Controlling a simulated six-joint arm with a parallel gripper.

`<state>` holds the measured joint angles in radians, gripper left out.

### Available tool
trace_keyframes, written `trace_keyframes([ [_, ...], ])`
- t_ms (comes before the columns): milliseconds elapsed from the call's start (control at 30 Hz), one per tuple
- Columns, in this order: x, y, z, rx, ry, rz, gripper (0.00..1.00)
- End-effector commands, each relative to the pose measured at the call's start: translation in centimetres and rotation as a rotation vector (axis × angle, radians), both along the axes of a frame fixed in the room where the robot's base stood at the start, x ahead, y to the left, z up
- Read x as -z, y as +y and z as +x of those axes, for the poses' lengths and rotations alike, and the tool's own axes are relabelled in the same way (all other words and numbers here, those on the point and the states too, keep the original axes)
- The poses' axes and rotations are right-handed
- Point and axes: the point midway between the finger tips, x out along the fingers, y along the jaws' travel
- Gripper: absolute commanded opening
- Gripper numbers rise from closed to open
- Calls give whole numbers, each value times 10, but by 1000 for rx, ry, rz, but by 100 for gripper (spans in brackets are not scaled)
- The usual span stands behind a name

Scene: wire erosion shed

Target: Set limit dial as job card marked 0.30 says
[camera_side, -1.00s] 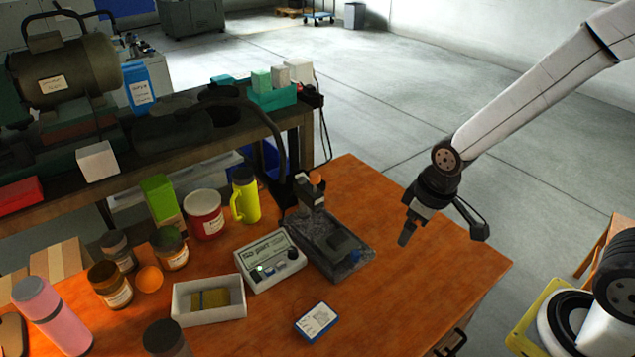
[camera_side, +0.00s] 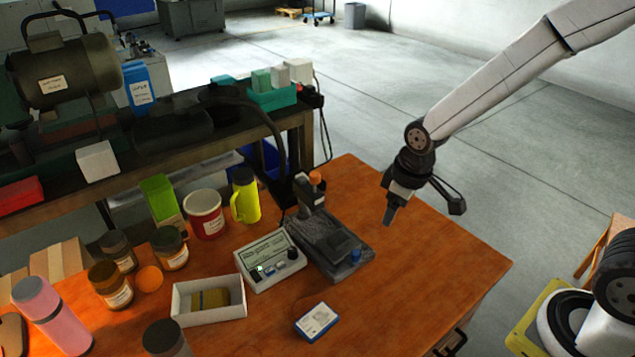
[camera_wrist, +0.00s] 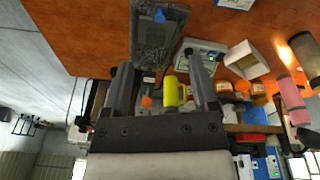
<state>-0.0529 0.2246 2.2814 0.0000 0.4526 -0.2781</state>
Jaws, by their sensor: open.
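A white control box (camera_side: 270,262) stands on the orange bench, with a lit green light, a blue control and a black dial (camera_side: 292,254) at its right end. It also shows in the wrist view (camera_wrist: 205,50). The dial's setting is too small to read. My gripper (camera_side: 389,217) is open and empty, above the bench to the right of the box. Its two fingers show in the wrist view (camera_wrist: 160,70).
A dark fixture (camera_side: 318,245) with a blue knob and an orange-topped post stands between the box and my gripper. A white tray (camera_side: 178,307) with a brown block, jars, a red tin (camera_side: 204,215) and a yellow flask (camera_side: 245,200) stand left. The bench's right part is clear.

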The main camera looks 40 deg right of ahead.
Motion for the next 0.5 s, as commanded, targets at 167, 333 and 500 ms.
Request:
trace_keyframes([
  [167, 12, 16, 44, -200, 31, -30, 76],
  [333, 25, 33, 81, -390, 56, -55, 76],
  [500, 44, 52, 114, -582, 80, -76, 76],
])
